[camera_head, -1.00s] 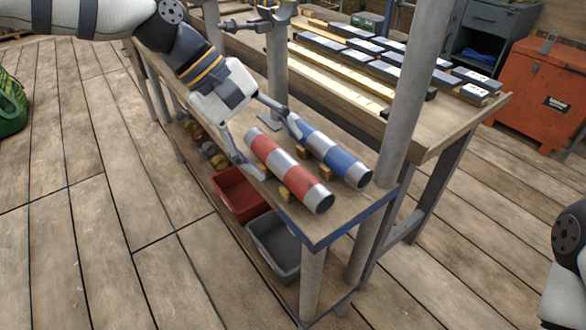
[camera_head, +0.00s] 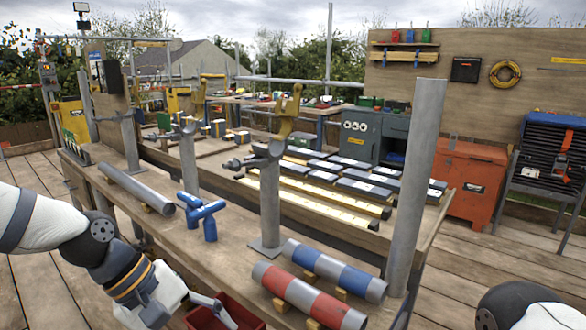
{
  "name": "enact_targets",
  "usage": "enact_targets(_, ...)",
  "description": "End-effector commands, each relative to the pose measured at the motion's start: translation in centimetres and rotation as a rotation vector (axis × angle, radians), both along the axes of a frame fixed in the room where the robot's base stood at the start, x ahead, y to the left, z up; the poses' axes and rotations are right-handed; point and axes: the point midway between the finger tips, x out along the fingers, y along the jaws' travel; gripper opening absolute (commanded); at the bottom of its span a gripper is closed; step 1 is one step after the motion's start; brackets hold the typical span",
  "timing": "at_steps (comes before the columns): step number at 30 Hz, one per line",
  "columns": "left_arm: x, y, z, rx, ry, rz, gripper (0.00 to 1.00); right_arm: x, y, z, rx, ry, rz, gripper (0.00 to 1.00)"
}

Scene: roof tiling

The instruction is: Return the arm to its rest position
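My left arm comes in from the left. Its gripper (camera_head: 208,314) is at the bottom edge, in front of the bench and left of the red-and-silver striped tube (camera_head: 305,298). One finger shows, splayed outward with nothing against it; the other is cut off by the frame. The gripper looks open and empty. The red striped tube lies on small wooden blocks on the bench, beside a blue-and-silver striped tube (camera_head: 335,268). Of my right arm only a rounded link shows at the bottom right; its gripper is out of view.
Grey posts rise from the workbench (camera_head: 235,240). A grey pipe (camera_head: 138,188) and a blue tee-shaped piece (camera_head: 205,217) lie on it. A red bin (camera_head: 228,318) is below. Dark tiles (camera_head: 322,176) lie behind. Plank floor is free at left and right.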

Motion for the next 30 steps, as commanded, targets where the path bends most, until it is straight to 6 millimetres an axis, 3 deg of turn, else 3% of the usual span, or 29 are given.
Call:
enact_targets(1,-2.2,-1.0,-3.3,0.022,0.010,-0.044,0.62,0.4,-0.1,0.4,-0.002,-0.015,-0.001,0.40)
enact_targets(4,-8.1,-1.7,-10.5,0.077,0.026,-0.134,0.62,0.9,-0.2,0.8,-0.004,-0.032,-0.003,0.40)
enact_targets(6,-13.2,-1.2,-14.8,0.135,0.034,-0.207,0.62,1.3,-0.2,1.2,-0.004,-0.044,-0.004,0.40)
enact_targets(9,-21.3,1.1,-19.3,0.241,0.042,-0.339,0.62,1.7,-0.1,1.7,-0.003,-0.061,-0.002,0.40)
enact_targets(12,-28.2,4.2,-21.2,0.348,0.039,-0.493,0.62,2.2,-0.1,2.1,-0.003,-0.076,-0.002,0.40)
enact_targets(15,-32.5,6.9,-21.5,0.426,0.031,-0.627,0.62,2.4,-0.1,2.3,-0.002,-0.085,-0.002,0.40)
enact_targets(19,-34.8,8.5,-21.3,0.472,0.022,-0.716,0.62,2.5,-0.1,2.4,-0.002,-0.088,-0.003,0.40)
enact_targets(30,-34.8,8.6,-21.4,0.474,0.018,-0.721,0.62,2.5,-0.1,2.4,-0.002,-0.086,-0.003,0.40)
